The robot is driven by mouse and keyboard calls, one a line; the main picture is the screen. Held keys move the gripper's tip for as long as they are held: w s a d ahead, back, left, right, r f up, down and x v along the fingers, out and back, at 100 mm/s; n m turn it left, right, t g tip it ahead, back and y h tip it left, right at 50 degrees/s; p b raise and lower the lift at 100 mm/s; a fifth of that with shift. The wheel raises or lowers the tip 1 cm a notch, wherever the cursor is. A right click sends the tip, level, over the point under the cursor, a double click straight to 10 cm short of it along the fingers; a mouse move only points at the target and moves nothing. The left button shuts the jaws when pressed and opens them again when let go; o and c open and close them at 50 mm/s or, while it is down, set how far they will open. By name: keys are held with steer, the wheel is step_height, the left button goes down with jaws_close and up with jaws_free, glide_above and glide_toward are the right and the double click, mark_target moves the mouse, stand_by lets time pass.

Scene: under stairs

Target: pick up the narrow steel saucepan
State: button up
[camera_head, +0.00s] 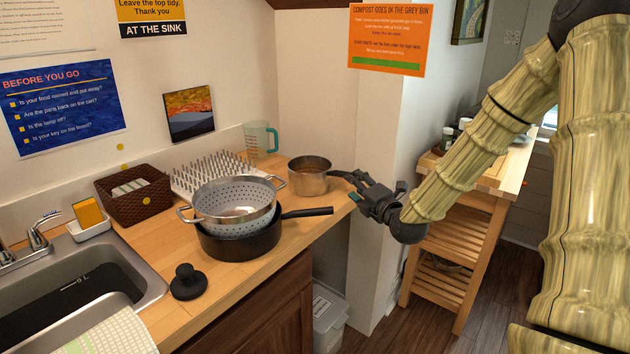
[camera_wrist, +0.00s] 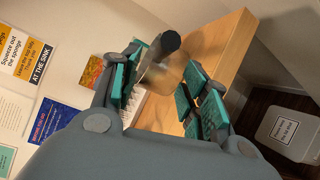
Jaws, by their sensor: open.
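The narrow steel saucepan (camera_head: 309,181) stands upright at the right end of the wooden counter (camera_head: 240,278). Its dark handle extends right toward my gripper (camera_head: 350,186). My gripper is open at the counter's right edge, close to the handle. In the wrist view, the dark handle end (camera_wrist: 168,42) shows around the gap between the teal-padded fingers of my gripper (camera_wrist: 166,66). The saucepan's metal body (camera_wrist: 163,77) is beyond, partly hidden by the fingers. I cannot tell whether either finger touches the handle.
A colander (camera_head: 234,203) sits in a wide dark pan (camera_head: 240,245) left of the saucepan. A drying rack (camera_head: 205,170) and measuring jug (camera_head: 261,138) are behind. A white wall corner (camera_head: 375,130) stands close right. A bin (camera_head: 330,318) is below.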

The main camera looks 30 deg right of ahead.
mark_target(342, 174)
steer(key=shift+w+d+f+p, duration=0.1)
steer(key=shift+w+d+p, duration=0.15)
steer(key=shift+w, duration=1.3)
steer(key=shift+w+d+f+p, duration=0.1)
steer(key=shift+w+d+p, duration=0.15)
steer(key=shift+w, duration=1.25)
steer(key=shift+w+d+f+p, duration=0.15)
steer(key=shift+w+p, duration=0.15)
steer(key=shift+w, duration=1.25)
steer(key=shift+r, duration=0.1)
jaws_close()
steer(key=shift+r, duration=0.1)
